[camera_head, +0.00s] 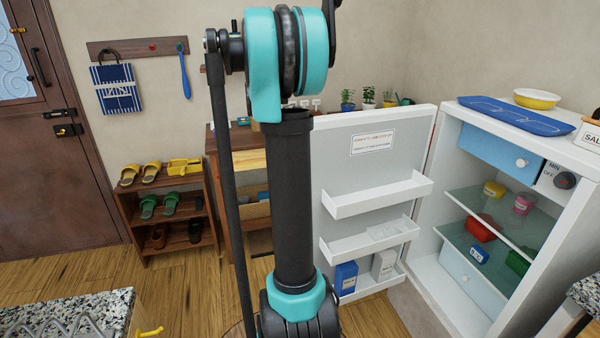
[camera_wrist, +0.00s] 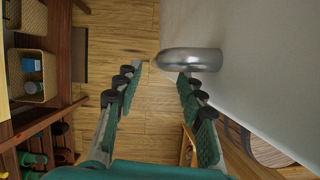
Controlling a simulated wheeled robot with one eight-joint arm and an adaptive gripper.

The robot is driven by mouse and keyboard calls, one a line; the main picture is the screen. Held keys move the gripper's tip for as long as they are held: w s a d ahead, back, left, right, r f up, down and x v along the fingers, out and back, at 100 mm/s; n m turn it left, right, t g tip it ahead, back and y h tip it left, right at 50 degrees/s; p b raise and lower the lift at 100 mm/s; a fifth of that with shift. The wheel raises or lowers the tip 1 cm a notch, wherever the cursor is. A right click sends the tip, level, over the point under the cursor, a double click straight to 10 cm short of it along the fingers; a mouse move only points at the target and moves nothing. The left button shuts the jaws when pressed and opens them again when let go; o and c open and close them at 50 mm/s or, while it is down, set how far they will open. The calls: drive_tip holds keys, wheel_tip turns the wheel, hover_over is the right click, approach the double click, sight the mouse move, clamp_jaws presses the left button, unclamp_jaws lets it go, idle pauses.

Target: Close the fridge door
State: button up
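The small white fridge (camera_head: 438,262) stands at the right with its door (camera_head: 352,160) swung wide open to the left. The door's inner side faces the head camera, with shelves holding a blue box and a pale box. In the wrist view, the door's pale outer face (camera_wrist: 255,50) fills the right side. Its rounded metal handle (camera_wrist: 190,61) lies just beyond my gripper (camera_wrist: 160,78), nearest the right fingertip. My gripper is open, with nothing held between its fingers. Whether a fingertip touches the handle I cannot tell. The gripper is hidden in the head view.
A wooden shoe rack (camera_head: 175,215) and a wooden shelf unit (camera_head: 243,165) stand behind and left of the door. A blue tray (camera_head: 515,116) and a yellow bowl (camera_head: 537,98) sit on the fridge. Granite counters edge both lower corners. Wooden floor shows between.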

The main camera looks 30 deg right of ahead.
drive_tip(key=x, duration=0.7)
drive_tip(key=shift+c, duration=0.2)
clamp_jaws()
